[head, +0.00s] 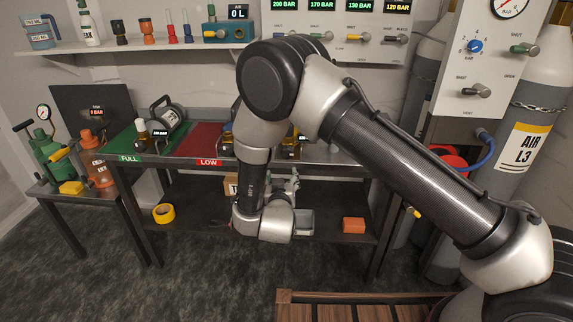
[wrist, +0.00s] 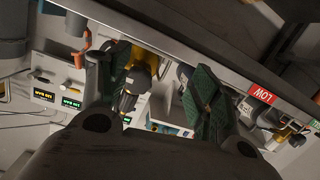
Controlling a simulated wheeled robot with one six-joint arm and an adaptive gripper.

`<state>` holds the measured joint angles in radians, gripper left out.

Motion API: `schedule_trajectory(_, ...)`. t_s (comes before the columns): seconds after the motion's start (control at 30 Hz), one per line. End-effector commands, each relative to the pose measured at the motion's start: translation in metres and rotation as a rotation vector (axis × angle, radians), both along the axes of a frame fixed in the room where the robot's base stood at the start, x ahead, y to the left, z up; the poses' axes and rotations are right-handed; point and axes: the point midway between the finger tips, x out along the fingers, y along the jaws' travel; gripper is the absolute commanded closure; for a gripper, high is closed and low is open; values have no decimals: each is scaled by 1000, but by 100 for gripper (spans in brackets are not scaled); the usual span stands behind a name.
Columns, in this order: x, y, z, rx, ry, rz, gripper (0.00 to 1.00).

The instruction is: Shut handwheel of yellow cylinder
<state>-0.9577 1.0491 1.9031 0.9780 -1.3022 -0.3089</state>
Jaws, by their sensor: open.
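The yellow cylinder (wrist: 119,53) shows in the wrist view, partly hidden by my left finger. A dark ribbed knob (wrist: 128,97), which looks like its handwheel, points toward my palm. My gripper (wrist: 153,88) is open, its two green-padded fingers spread apart. The knob appears in the gap, closer to the left finger; I cannot tell whether they touch. In the head view my gripper (head: 291,184) hangs at the front of the bench, below its edge in the picture. My arm hides most of the cylinder there.
The bench has a green FULL mat (head: 133,142) and a red LOW mat (head: 203,140). A grey cylinder (head: 168,117) lies on the green mat. The lower shelf holds yellow tape (head: 163,213) and an orange block (head: 353,225). A gauge panel (head: 346,30) hangs behind.

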Motion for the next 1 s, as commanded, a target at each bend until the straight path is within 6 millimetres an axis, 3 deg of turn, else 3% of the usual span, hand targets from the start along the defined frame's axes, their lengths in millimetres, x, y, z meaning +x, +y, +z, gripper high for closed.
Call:
schedule_trajectory(0.1, 1, -9, 25, -22, -106, -37, 37)
schedule_trajectory(0.23, 5, -12, 38, -40, -161, -47, 37)
schedule_trajectory(0.7, 72, -15, 38, -47, -160, -46, 37)
schedule_trajectory(1.0, 80, -14, 38, -46, -159, -44, 37)
